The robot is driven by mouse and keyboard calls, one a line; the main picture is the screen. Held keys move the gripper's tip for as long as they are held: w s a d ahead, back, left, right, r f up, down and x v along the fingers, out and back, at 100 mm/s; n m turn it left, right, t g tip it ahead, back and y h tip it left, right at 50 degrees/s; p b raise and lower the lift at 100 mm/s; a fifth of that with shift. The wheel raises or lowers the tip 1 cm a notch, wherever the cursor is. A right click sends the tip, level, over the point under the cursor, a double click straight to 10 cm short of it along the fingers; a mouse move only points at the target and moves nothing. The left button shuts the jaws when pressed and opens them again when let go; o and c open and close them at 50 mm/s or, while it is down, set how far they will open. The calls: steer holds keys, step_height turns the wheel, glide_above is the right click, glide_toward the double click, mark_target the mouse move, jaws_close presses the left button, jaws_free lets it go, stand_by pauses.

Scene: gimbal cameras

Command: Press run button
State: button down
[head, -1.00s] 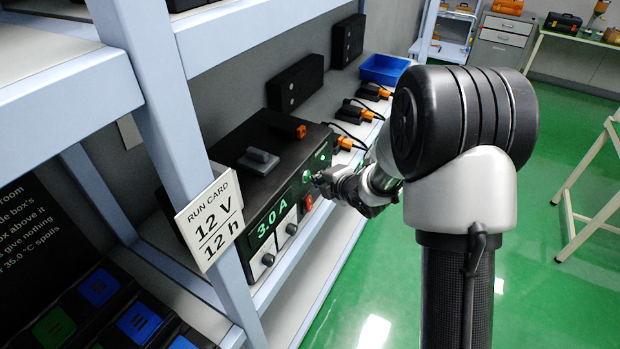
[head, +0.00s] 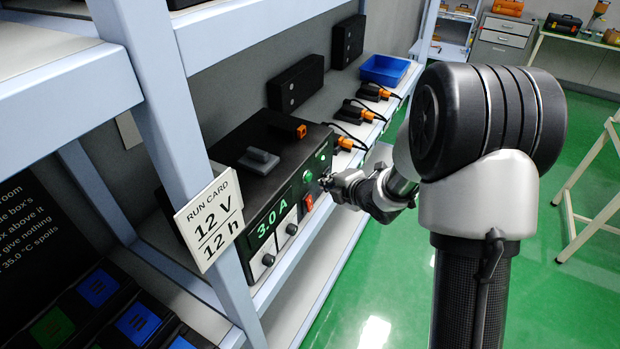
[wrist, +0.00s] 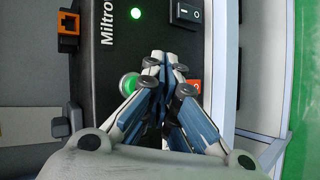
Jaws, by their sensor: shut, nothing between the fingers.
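A black power unit (head: 232,182) labelled "Miltro..." stands on the shelf, its display (head: 268,222) reading 3.0 A in green. On its front panel is a round green button (head: 308,177), with a red switch (head: 309,201) near it. In the wrist view the green button (wrist: 128,84) sits left of my fingertips, partly covered by a finger, and the red switch (wrist: 195,87) lies to the right. My gripper (head: 324,180) is shut and empty in front of the panel; its closed fingertips (wrist: 165,58) show in the wrist view. The head view shows a small gap between fingertips and button.
A run card (head: 211,217) reading 12 V, 12 h hangs on the shelf post (head: 178,120) at left. Two knobs (head: 268,260) sit under the display. Black-and-orange plugs with cables (head: 346,143) and a blue bin (head: 384,69) lie farther along the shelf.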

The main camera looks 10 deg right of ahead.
steer(key=s+d, duration=0.2)
steer(key=d, duration=0.1)
steer(key=shift+s+d, duration=0.1)
steer(key=shift+s, duration=0.05)
stand_by(0.7)
steer(key=s+d+r+m+g+h+b, duration=0.1)
steer(key=s+d+r+m+h, duration=0.15)
steer(key=s+r+m, duration=0.35)
steer(key=s+d+r+m+g+h, duration=0.1)
steer(key=s+d+r+m+h, duration=0.15)
steer(key=s+r+m, duration=0.35)
steer(key=s+a+m+g, duration=0.2)
steer(key=s+m, duration=0.3)
steer(key=s, duration=0.6)
steer(key=s+a+r+m+g+y+b, duration=0.1)
steer(key=s+a+m, duration=0.4)
steer(key=s, duration=0.7)
steer(key=shift+s+m+g, duration=0.15)
steer(key=shift+m+g, duration=0.45)
steer(key=shift+m, duration=0.1)
